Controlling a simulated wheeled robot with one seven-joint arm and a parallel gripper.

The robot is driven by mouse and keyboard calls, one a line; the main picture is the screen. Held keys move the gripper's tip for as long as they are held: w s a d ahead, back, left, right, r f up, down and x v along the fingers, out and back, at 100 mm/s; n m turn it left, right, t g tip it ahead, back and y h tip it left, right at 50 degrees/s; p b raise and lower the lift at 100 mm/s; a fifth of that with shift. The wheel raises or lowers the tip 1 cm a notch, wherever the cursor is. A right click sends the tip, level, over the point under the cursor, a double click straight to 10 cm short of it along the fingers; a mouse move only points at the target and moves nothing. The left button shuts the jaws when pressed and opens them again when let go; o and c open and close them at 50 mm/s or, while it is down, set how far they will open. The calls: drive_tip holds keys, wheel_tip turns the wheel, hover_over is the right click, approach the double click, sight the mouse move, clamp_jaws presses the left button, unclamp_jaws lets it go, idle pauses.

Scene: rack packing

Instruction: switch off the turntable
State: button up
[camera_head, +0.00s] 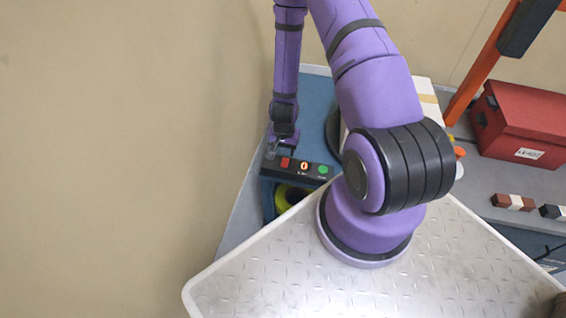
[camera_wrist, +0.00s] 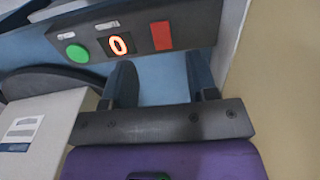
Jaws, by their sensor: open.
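A black control panel (camera_head: 312,171) sits at the front edge of the blue table. It carries a red button (camera_head: 285,162), a lit orange-white "0" (camera_head: 304,166) and a green button (camera_head: 323,170). In the wrist view, the red button (camera_wrist: 161,35) is nearest the fingers' middle line, with the "0" (camera_wrist: 119,45) and green button (camera_wrist: 77,53) to its left. My gripper (camera_head: 282,148) is open beside the panel's red-button end; its fingers (camera_wrist: 161,78) look empty. The dark disc, likely the turntable (camera_head: 332,130), is mostly hidden behind my arm.
A white box (camera_wrist: 38,127) is by the disc. A red case (camera_head: 525,124) and an orange post (camera_head: 483,60) stand at right on a grey surface, with small blocks (camera_head: 513,202) in front. A yellow-green ring (camera_head: 283,200) is below the panel. Bare floor lies left.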

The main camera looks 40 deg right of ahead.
sight(284, 166)
drive_tip(key=shift+f, duration=3.9)
drive_tip(key=shift+c, duration=0.2)
